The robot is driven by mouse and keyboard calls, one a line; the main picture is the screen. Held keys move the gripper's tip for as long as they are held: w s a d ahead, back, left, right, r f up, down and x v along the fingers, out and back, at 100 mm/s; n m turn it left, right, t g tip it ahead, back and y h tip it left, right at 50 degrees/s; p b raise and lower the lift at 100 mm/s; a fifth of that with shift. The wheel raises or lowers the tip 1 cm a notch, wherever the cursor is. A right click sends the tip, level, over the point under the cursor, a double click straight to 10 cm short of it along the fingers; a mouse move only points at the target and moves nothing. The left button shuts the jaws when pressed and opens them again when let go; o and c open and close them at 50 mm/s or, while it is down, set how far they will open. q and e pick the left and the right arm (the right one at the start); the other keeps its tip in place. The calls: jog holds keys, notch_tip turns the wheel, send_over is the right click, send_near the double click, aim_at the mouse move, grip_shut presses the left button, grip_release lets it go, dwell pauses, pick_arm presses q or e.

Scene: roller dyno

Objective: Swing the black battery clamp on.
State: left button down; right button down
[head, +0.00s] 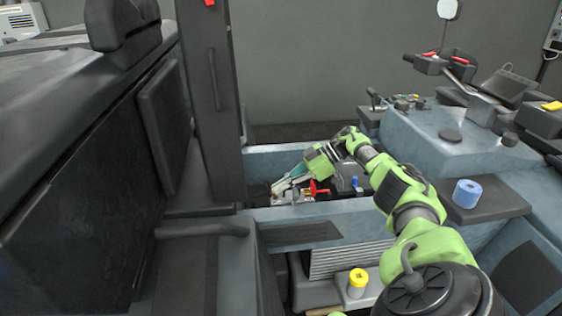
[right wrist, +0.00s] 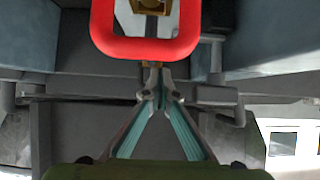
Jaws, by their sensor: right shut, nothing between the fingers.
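My right gripper (head: 277,188) reaches down into the open engine-bay recess, its fingers shut and empty. In the right wrist view its fingertips (right wrist: 160,92) meet in the middle. Just beyond them, a red loop-shaped part (right wrist: 146,48) with brass-coloured metal inside fills the top of the picture. I cannot tell whether the fingertips touch it. In the head view a red part (head: 319,189) stands in the recess to the right of the fingers. I cannot make out the black battery clamp among the dark parts. My left gripper is not in view.
The recess has a blue-grey front wall (head: 345,212). A dark upright post (head: 210,100) rises to its left. A yellow-capped container (head: 358,283) stands below in front. A roll of blue tape (head: 467,193) lies on a dark shelf (head: 490,209) at right.

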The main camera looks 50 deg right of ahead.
jog(key=shift+f, duration=0.15)
jog(key=r+p, duration=0.1)
jog(key=p, duration=0.1)
jog(key=r+p, duration=0.3)
jog(key=r, duration=0.1)
jog(key=shift+w+a+p, duration=0.2)
jog(key=shift+a+p, duration=0.15)
jog(key=shift+p, duration=0.05)
jog(key=shift+s+d+f+b, duration=0.1)
jog(key=shift+s+d+b, duration=0.35)
jog(key=shift+d+b, duration=0.4)
jog(key=b+v, duration=0.2)
jog(key=v, duration=0.6)
jog(key=shift+s+f+b, duration=0.2)
jog(key=shift+s+b, duration=0.05)
jog(key=shift+b, duration=0.1)
